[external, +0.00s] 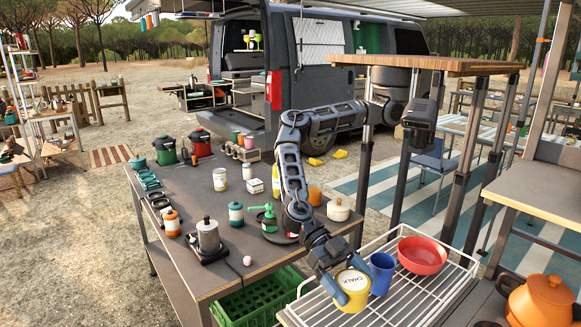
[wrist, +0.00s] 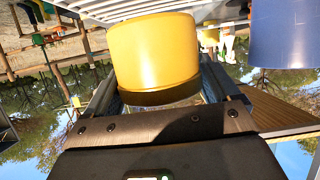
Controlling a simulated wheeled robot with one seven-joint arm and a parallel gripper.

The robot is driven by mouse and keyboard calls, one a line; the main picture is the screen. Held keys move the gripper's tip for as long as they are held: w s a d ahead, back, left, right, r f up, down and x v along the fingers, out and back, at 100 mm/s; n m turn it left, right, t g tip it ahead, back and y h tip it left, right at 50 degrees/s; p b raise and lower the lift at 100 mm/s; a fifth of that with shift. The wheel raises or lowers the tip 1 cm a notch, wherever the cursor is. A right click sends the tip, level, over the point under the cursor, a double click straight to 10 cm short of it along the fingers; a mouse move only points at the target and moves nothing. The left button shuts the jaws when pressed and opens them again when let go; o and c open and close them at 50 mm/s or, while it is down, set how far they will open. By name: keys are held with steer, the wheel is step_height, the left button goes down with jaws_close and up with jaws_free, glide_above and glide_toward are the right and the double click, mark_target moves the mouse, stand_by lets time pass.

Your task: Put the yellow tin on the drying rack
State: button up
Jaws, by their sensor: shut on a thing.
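The yellow tin (external: 353,294) has a white top marked CHALK. My gripper (external: 347,275) is shut on it from behind, and it looks upright. The tin is over the left part of the white wire drying rack (external: 425,294); I cannot tell whether it touches the wires. In the wrist view, the yellow tin (wrist: 155,50) sits between my fingers, with white rack bars (wrist: 120,8) beyond it.
A blue cup (external: 382,272) stands on the rack close to the right of the tin, and a red bowl (external: 422,255) is farther right. The blue cup also shows in the wrist view (wrist: 285,38). The rack's front is clear. A green crate (external: 258,300) is below left.

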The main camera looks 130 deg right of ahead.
mark_target(360, 309)
steer(key=shift+a+f, duration=0.3)
steer(key=shift+f, duration=1.85)
steer(key=shift+f, duration=0.15)
steer(key=o, duration=0.9)
steer(key=v, duration=1.2)
steer(key=shift+d, duration=0.1)
